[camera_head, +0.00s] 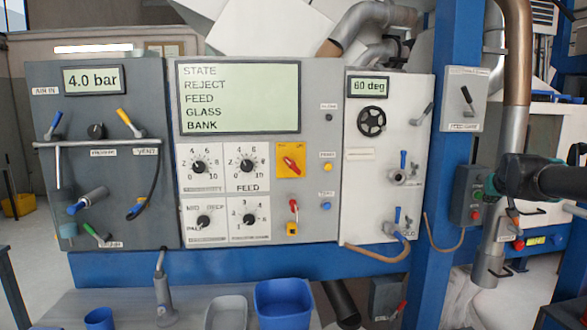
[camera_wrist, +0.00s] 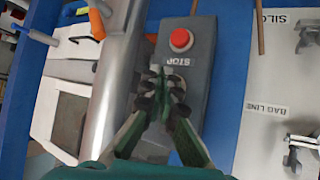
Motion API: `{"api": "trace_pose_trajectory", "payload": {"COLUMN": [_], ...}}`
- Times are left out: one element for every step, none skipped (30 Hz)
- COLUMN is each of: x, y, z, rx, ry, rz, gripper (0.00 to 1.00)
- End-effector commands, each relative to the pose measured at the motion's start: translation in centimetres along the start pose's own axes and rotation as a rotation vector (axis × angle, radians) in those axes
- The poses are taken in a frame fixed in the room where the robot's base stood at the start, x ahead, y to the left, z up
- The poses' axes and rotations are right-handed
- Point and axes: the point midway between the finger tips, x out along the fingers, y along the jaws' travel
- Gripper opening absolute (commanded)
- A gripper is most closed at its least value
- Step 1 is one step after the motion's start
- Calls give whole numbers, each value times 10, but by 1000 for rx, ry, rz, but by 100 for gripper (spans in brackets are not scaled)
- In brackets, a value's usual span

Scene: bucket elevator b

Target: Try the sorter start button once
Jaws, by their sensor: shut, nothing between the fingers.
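A dark grey button box (camera_head: 465,196) is on the blue post in the head view; it also shows in the wrist view (camera_wrist: 200,75). Its red stop button (camera_wrist: 180,40), labelled STOP, is uncovered and shows in the head view too (camera_head: 475,215). My gripper (camera_wrist: 164,72) is shut and empty, with its fingertips over the box face just below the STOP label. In the head view my gripper (camera_head: 488,185) comes from the right to the box's upper part. The start button is not clearly visible; my fingers cover that part. I cannot tell whether they touch it.
The blue post (camera_head: 440,140) and a vertical metal pipe (camera_head: 498,232) stand close around the box. A hose (camera_head: 440,242) hangs below it. A panel with valves (camera_head: 385,170) and a display panel (camera_head: 260,150) are to the left. A blue bin (camera_head: 283,300) stands below.

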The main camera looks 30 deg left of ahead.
Motion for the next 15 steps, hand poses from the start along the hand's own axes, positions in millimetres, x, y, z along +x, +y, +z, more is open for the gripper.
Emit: {"api": "trace_pose_trajectory", "payload": {"x": [-1,-1,-1,-1,-1,-1,-1,-1,-1,-2,-3,-4,-6,-8,-11], "y": [1,1,1,1,1,1,1,1,1,1,2,3,5,6,8], "z": [1,1,1,1,1,1,1,1,1,1,2,3,4,6,8], "rx": [0,0,0,0,0,0,0,0,0,0,0,1,0,0,0], "ry": [0,0,0,0,0,0,0,0,0,0,0,0,0,0,0], "rz": [0,0,0,0,0,0,0,0,0,0,0,0,0,0,1], "gripper": [0,0,0,0,0,0,0,0,0,0,0,0,0,0,0]}}
